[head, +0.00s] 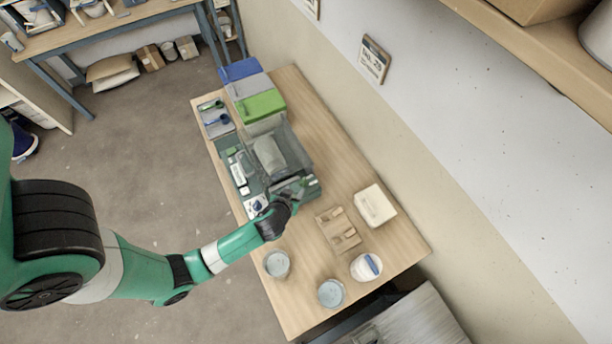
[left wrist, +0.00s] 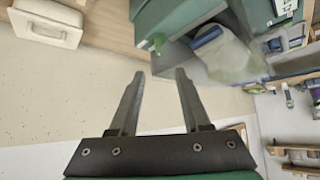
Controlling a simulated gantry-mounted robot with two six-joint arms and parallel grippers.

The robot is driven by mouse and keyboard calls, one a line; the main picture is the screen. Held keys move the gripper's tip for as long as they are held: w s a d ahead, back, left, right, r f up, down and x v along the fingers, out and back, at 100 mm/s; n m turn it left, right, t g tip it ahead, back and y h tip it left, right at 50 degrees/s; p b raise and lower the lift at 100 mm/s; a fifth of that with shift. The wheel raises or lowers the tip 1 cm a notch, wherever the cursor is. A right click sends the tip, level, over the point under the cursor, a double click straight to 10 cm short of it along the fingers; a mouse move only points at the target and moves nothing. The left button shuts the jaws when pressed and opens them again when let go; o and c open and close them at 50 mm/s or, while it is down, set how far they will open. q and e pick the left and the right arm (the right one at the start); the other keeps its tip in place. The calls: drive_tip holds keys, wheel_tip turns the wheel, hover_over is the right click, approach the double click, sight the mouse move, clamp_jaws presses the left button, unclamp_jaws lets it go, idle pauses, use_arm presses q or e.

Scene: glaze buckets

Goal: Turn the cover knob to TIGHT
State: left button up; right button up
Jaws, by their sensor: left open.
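A dark green machine (head: 312,186) with a grey, partly clear cover (head: 280,158) stands on the wooden table; it also shows in the left wrist view (left wrist: 190,12). My left gripper (head: 296,192) is at the machine's near right side. In the left wrist view its two fingers (left wrist: 160,74) are apart and empty, with the knob beyond the tips and not between them. My right gripper is not in view.
On the wooden table (head: 300,311) are several buckets (head: 331,293), a wooden fixture (head: 338,229) and a cream box (head: 375,206). Green and blue boxes (head: 260,106) stand behind the machine. The wall (head: 400,110) runs along the table's right side.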

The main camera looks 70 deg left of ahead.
use_arm(q)
drive_tip(key=b, duration=0.6)
approach(303, 180)
drive_tip(key=x, duration=0.7)
drive_tip(key=shift+f, duration=0.1)
drive_tip(key=shift+w+a+f+b, duration=0.3)
drive_tip(key=shift+a+f+b, duration=0.05)
drive_tip(key=shift+a+f, duration=0.05)
clamp_jaws()
